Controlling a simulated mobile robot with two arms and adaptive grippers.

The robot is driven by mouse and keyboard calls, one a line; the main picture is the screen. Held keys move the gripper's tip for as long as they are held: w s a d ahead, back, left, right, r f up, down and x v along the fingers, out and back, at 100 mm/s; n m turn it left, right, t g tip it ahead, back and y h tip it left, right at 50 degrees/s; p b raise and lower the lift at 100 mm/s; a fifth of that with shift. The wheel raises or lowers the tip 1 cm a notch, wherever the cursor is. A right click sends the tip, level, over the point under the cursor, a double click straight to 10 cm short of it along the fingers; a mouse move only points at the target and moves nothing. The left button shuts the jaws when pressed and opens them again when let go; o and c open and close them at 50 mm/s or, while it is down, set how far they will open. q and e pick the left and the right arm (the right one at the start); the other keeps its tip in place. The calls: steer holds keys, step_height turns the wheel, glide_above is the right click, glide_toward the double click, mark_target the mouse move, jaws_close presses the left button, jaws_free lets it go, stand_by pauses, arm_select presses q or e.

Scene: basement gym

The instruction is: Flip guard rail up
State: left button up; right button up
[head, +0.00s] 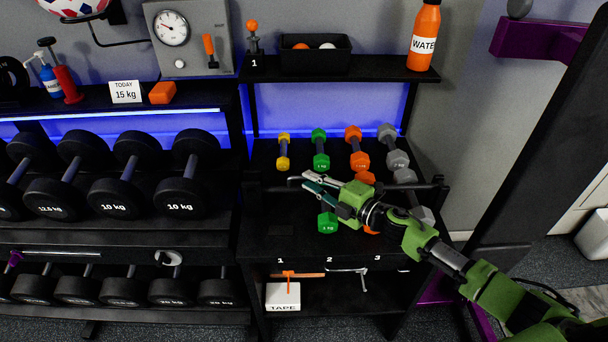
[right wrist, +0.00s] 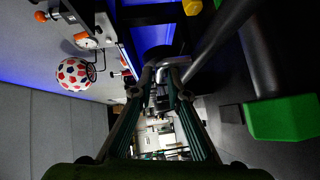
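The black guard rail is hard to pick out against the dark rack. My left gripper is not in view.
Small dumbbells, yellow (head: 283,151), green (head: 320,148), orange (head: 357,147) and grey (head: 395,147), sit behind the gripper. A green one (head: 327,222) lies below it. A water bottle (head: 424,35) stands above. Black dumbbells (head: 128,187) fill the left rack. A purple-armed frame (head: 535,42) stands right.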

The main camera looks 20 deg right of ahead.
steer(key=shift+x, duration=1.65)
jaws_close()
